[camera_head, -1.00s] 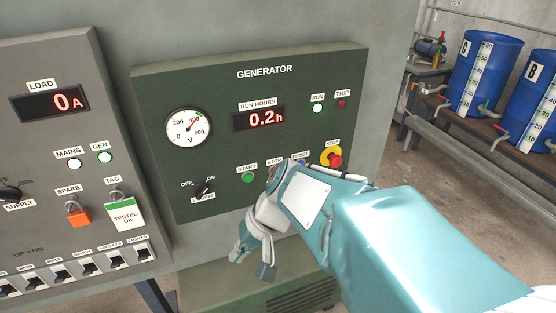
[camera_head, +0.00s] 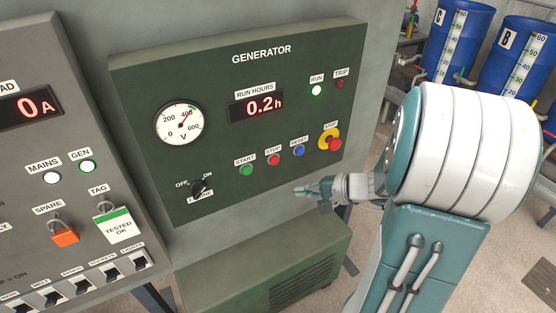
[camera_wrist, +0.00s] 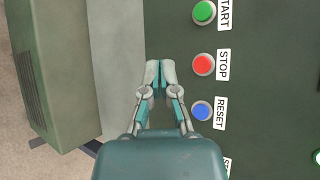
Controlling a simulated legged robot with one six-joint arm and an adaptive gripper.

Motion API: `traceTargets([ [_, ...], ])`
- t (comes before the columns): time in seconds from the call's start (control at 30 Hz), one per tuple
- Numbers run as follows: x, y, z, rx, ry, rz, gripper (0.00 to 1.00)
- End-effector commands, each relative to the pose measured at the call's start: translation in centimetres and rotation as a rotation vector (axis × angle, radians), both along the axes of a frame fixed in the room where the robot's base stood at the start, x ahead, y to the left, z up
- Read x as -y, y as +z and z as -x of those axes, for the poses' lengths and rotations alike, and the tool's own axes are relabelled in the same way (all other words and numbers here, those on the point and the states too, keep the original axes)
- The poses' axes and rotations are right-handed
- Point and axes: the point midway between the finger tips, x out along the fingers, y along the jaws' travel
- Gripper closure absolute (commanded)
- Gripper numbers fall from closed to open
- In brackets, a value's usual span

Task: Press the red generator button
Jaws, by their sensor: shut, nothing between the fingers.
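The generator panel (camera_head: 225,65) is dark green and upright. Its red STOP button (camera_head: 274,160) sits between the green START button (camera_head: 246,170) and the blue RESET button (camera_head: 299,151). A larger red mushroom button on a yellow collar (camera_head: 334,143) is at the right, also labelled STOP. My gripper (camera_head: 298,190) is shut and empty, below the button row and to the right of the red STOP button. In the wrist view the gripper (camera_wrist: 160,63) points upward in the picture, with the red STOP button (camera_wrist: 204,64) to its right, apart from it.
An engine OFF/ON knob (camera_head: 199,188) is at the panel's lower left. A green cabinet (camera_head: 260,275) juts out below the panel. A grey panel with switches (camera_head: 70,225) stands at the left. Blue barrels (camera_head: 458,40) stand at the back right.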

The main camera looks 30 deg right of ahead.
Motion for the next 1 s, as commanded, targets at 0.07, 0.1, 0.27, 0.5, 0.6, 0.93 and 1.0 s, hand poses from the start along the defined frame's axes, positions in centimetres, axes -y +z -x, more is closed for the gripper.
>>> traceTargets([
  [0.07, 0.0, 0.0, 0.0, -0.001, 0.0, 0.001, 1.0],
  [0.1, 0.0, 0.0, 0.0, 0.0, 0.002, 0.001, 1.0],
  [0.27, -0.1, 0.0, -1.0, -0.001, 0.004, 0.001, 1.0],
  [0.5, -0.2, 0.0, -3.9, -0.002, 0.005, 0.002, 1.0],
  [0.6, -0.2, 0.0, -5.2, -0.002, 0.002, 0.002, 1.0],
  [0.93, -0.3, 0.0, -8.4, -0.002, 0.002, 0.002, 1.0],
  [1.0, -0.4, 0.0, -8.7, -0.002, 0.002, 0.002, 1.0],
])
